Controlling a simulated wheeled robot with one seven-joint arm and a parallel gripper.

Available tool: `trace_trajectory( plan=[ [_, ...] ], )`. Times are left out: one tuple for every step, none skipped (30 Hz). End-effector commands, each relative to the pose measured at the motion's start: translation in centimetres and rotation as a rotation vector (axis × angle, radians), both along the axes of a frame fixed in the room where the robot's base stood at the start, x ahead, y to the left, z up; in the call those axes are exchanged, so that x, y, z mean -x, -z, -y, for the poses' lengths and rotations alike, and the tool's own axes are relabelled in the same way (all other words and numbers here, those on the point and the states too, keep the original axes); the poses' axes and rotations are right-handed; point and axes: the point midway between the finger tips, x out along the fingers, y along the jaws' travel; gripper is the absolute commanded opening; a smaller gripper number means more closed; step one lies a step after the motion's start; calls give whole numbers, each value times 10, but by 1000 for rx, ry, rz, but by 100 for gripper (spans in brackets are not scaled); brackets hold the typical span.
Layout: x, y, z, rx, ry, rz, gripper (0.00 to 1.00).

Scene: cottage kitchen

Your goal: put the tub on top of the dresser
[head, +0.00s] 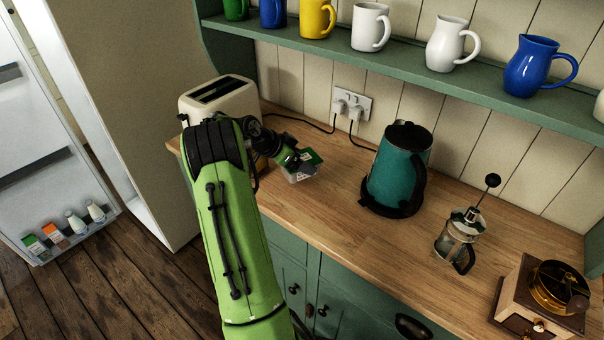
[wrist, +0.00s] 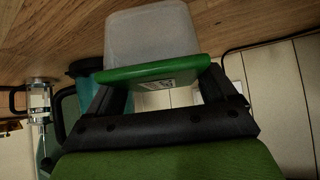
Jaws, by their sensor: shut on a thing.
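The tub (head: 301,172) is a small translucent white box with a green lid. In the wrist view the tub (wrist: 153,38) fills the top middle, its green lid (wrist: 155,71) facing my gripper. My gripper (head: 292,160) is shut on the tub, with a black finger on each side near the lid in the wrist view. The dresser is green with a wooden top (head: 330,205). The tub is over that top, between toaster and kettle; I cannot tell whether it touches the wood. My arm partly hides the toaster and the dresser's left end.
A cream toaster (head: 217,98) stands left of the tub, a teal kettle (head: 396,170) right of it. A French press (head: 460,235) and coffee grinder (head: 543,300) stand further right. A shelf (head: 400,68) with mugs and jugs hangs above. Cables run to a wall socket (head: 351,103).

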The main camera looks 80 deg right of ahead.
Motion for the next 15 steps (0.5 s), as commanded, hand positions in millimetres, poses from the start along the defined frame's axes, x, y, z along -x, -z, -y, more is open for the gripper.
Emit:
trace_trajectory(
  plan=[
    [1,10,0,-3,1,-1,44],
    [1,16,0,-2,1,-2,44],
    [2,26,0,-3,2,-2,44],
    [1,32,0,-4,1,-2,44],
    [1,37,0,-3,1,-1,44],
    [1,41,0,-1,1,-1,44],
    [1,42,0,0,1,0,44],
    [1,42,0,2,1,0,44],
    [1,41,0,2,1,0,44],
    [1,41,0,2,1,0,44],
    [1,41,0,2,1,0,44],
    [1,41,0,2,1,0,44],
    [1,41,0,2,1,0,44],
    [1,42,0,2,1,0,44],
    [1,44,0,2,1,0,44]
  ],
)
